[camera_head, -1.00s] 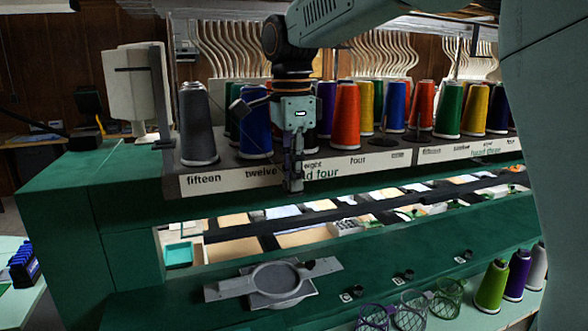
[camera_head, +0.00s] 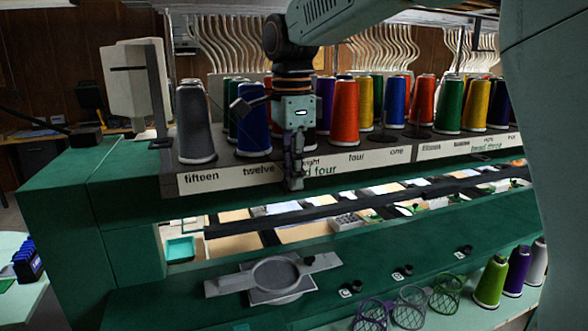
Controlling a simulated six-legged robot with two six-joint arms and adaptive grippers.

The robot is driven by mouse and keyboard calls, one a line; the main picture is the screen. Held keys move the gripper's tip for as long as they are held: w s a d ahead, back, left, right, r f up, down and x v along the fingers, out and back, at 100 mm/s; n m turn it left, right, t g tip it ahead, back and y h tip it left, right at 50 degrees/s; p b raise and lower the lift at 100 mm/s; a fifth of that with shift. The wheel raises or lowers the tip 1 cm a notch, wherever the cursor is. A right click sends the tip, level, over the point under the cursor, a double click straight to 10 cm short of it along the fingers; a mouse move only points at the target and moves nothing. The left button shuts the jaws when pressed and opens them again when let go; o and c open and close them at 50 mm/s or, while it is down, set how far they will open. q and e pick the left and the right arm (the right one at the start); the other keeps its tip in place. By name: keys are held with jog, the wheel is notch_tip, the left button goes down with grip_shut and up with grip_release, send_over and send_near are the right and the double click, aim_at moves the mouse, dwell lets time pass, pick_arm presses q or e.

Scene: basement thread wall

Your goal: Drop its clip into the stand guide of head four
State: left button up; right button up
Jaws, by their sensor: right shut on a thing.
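My right gripper (camera_head: 294,183) hangs down from the top in front of the head four thread stand (camera_head: 372,158). Its fingers are shut, close to the label strip between "twelve" and "four". The small dark thing between them is too hard to make out, so I cannot tell if it is the clip. The gripper partly hides the "eight" label and the "head four" lettering. A grey cone (camera_head: 195,125), a blue cone (camera_head: 254,125) and an orange cone (camera_head: 345,112) stand on the stand. I cannot pick out the stand guide for certain. My left gripper is out of view.
Pale curved tubes (camera_head: 222,48) rise behind the cones. Below are a green machine beam (camera_head: 400,248), a grey hoop frame (camera_head: 275,275) and wire baskets (camera_head: 408,307). Loose cones (camera_head: 491,283) stand at lower right. My arm covers the right edge.

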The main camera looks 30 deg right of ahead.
jog(key=shift+a+f, duration=0.1)
jog(key=shift+a, duration=0.15)
jog(key=o, duration=0.5)
jog(key=shift+d, duration=0.2)
jog(key=shift+o, duration=1.4)
jog(key=shift+s+a, duration=0.1)
jog(key=shift+s, duration=0.05)
